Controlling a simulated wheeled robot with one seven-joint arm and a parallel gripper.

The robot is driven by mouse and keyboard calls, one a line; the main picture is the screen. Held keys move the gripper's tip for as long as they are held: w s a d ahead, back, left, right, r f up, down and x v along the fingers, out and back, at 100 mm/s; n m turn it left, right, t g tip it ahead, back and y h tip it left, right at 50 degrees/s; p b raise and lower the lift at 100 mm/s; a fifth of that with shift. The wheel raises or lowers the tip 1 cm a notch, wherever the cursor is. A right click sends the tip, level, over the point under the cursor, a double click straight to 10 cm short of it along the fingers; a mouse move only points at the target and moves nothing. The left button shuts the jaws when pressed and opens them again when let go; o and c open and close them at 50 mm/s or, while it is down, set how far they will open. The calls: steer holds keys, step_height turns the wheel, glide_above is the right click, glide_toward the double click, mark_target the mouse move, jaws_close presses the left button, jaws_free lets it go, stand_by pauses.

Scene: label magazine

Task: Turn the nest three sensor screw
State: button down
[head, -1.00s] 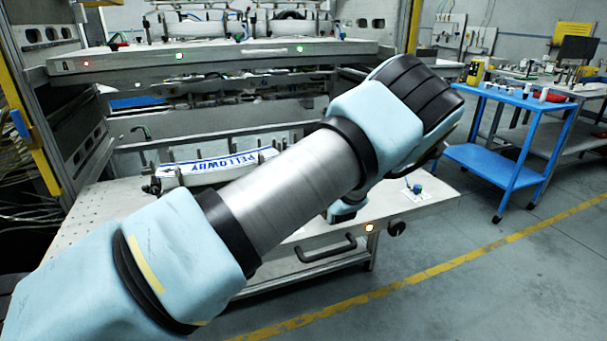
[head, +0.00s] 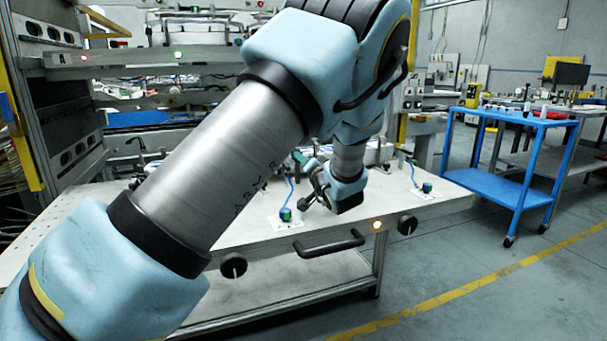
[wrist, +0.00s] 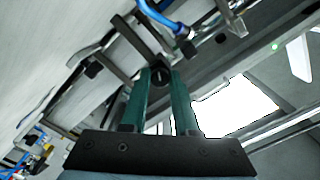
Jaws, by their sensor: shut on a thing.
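The sensor screw (wrist: 160,72) shows in the wrist view as a dark round head with a pale slot line, at the tips of my green fingers. My gripper (wrist: 161,78) is shut on it, one finger on each side. The screw sits by a grey metal bracket (wrist: 130,42). A blue cable (wrist: 165,18) with a metal end runs just above it. In the head view my arm covers much of the bench, and I cannot make out the screw there. I cannot read any nest number.
The bench (head: 390,212) carries small green-and-blue sensors (head: 286,214) on white plates, with cables rising from them. A black handle (head: 330,246) and knobs are on its front edge. A blue cart (head: 500,170) stands right, past open floor.

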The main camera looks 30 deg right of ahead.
steer(key=shift+n, duration=0.3)
steer(key=c, duration=0.9)
jaws_free()
steer(key=s, duration=0.3)
steer(key=s+a+b, duration=0.1)
steer(key=s, duration=0.3)
steer(key=s+b, duration=0.1)
steer(key=s, duration=0.2)
steer(key=shift+s+a, duration=0.2)
steer(key=shift+s, duration=0.15)
